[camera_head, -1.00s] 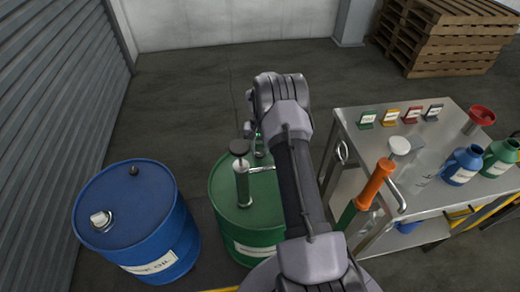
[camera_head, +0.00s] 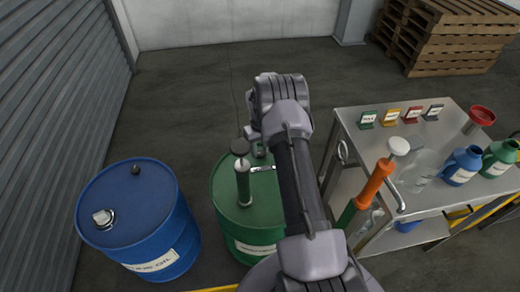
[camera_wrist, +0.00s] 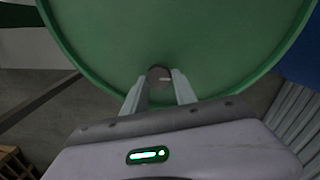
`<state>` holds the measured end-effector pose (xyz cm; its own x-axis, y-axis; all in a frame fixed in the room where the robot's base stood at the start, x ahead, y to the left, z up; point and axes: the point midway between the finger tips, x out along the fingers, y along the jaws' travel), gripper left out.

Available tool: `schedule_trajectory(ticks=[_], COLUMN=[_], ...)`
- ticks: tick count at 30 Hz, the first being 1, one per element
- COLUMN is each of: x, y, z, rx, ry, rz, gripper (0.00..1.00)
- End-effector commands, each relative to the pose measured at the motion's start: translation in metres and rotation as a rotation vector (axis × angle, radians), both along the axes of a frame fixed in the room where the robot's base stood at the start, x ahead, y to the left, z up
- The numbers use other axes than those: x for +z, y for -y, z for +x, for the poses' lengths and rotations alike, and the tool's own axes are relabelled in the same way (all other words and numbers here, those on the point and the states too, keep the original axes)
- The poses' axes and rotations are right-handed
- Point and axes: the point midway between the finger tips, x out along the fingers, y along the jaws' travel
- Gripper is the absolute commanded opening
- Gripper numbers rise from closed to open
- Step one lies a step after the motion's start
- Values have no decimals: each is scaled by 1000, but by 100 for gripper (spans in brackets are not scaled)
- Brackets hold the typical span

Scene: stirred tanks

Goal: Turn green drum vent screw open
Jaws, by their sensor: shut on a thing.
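The green drum (camera_head: 252,228) stands upright in the middle of the head view. My arm covers its right side. In the wrist view its green top (camera_wrist: 180,40) fills the upper part. The vent screw (camera_wrist: 159,76) is a small round grey-brown cap near the drum's rim. My gripper (camera_wrist: 160,82) is shut on the vent screw, one finger on each side. In the head view the screw and fingertips are hidden behind my wrist.
A hand pump (camera_head: 242,175) stands on the green drum, left of my arm. A blue drum (camera_head: 135,215) is to the left. A metal cart (camera_head: 440,115) with jugs, a funnel and small signs stands right, with an orange pump (camera_head: 374,183) at its near edge.

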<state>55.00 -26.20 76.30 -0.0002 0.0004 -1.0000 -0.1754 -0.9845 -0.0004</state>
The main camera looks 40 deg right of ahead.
Motion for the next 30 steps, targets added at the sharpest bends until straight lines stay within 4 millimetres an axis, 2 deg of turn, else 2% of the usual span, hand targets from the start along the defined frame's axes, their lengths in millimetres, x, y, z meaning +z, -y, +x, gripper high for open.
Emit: schedule_trajectory(ticks=[11,12,15,25,28,30], x=[0,0,0,4,23,46], y=[0,0,0,0,1,1], z=[0,0,0,0,1,1], rx=[6,6,5,4,4,4], ry=[1,1,1,1,3,4], rz=[-1,-1,-1,-1,-2,-3], gripper=[0,37,55,55,55,55])
